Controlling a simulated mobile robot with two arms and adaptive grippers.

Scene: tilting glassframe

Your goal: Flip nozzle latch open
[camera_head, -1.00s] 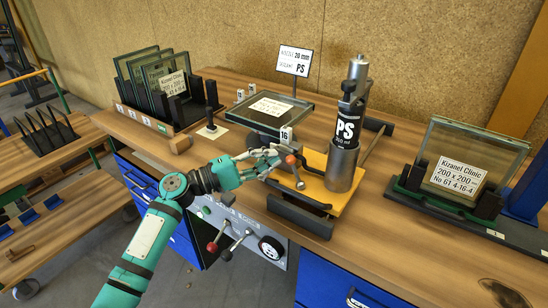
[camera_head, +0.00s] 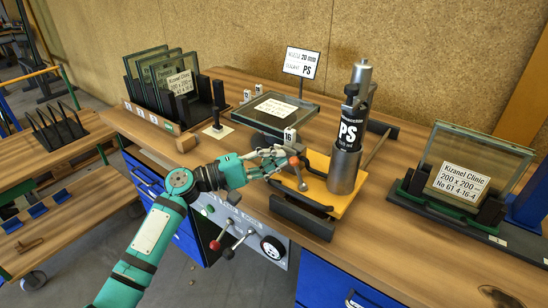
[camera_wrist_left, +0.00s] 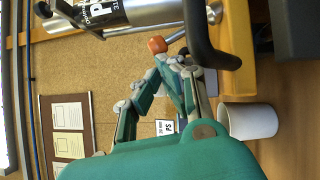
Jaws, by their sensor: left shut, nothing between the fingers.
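A lever with an orange ball knob (camera_head: 294,160) stands on the yellow plate (camera_head: 350,203), in front of the silver cylinder marked PS (camera_head: 345,172). I take this lever for the latch, but cannot be sure. My left gripper (camera_head: 284,158) is shut and empty, with its fingertips right beside the knob. In the left wrist view the orange knob (camera_wrist_left: 157,45) shows just beyond the fingertips (camera_wrist_left: 172,62), and the cylinder (camera_wrist_left: 150,14) lies across the top. I cannot tell whether the fingers touch the knob. My right gripper is not in view.
A glass frame (camera_head: 274,111) lies flat behind the gripper, with a tag 16 (camera_head: 290,135) close by. Racked glass panes (camera_head: 182,78) stand at left, another pane (camera_head: 465,160) at right. A white cup (camera_wrist_left: 250,120) shows in the wrist view.

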